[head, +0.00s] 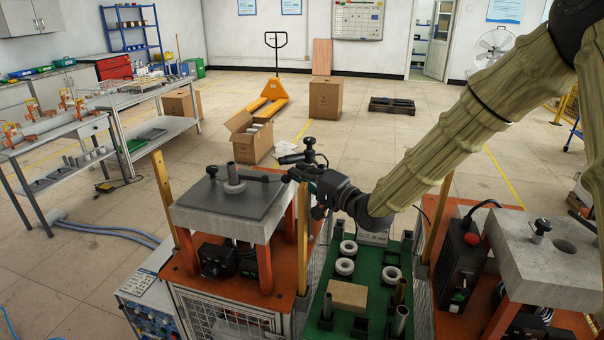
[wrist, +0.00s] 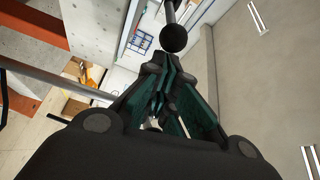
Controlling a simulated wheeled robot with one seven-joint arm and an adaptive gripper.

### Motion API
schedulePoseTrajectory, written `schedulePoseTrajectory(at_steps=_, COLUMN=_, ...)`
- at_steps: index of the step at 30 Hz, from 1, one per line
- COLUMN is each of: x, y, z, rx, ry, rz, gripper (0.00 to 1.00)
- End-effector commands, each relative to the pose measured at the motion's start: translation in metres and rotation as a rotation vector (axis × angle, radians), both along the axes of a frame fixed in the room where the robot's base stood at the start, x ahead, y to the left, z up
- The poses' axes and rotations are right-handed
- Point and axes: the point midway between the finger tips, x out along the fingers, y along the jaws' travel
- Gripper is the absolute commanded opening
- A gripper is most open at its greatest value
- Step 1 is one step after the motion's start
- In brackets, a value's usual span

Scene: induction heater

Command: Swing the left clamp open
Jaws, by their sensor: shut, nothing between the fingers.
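The left clamp (head: 291,158) shows as dark handles and knobs at the right edge of the left heater's top plate (head: 220,206). A thin dark bar runs from there toward a grey ring with an upright post (head: 233,180) on the plate. My gripper (head: 298,174) is at this right edge, just below the clamp's handles. In the wrist view my gripper's fingers (wrist: 160,88) are shut and empty. A black ball knob on a rod (wrist: 174,38) shows just beyond the fingertips; I cannot tell whether they touch. My gripper and the handles overlap, so the clamp's pivot is unclear.
A green tray (head: 318,324) with white rings, a tan block and metal cylinders lies below my arm. A second heater with a thick grey top (head: 550,255) stands at the right. A black knob (head: 211,172) stands on the left plate.

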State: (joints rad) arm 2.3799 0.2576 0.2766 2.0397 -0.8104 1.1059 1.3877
Motion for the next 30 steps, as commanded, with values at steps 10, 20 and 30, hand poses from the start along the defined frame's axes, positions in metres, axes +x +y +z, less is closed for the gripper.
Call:
schedulePoseTrajectory(at_steps=10, x=-0.021, y=0.001, z=-0.001, rx=0.002, ry=0.002, rz=-0.001, gripper=0.00)
schedulePoseTrajectory(at_steps=20, x=-0.038, y=0.007, z=0.000, rx=0.000, ry=0.001, rz=0.002, gripper=0.00)
schedulePoseTrajectory(at_steps=30, x=-0.038, y=0.006, z=0.000, rx=0.000, ry=0.000, rz=0.000, gripper=0.00)
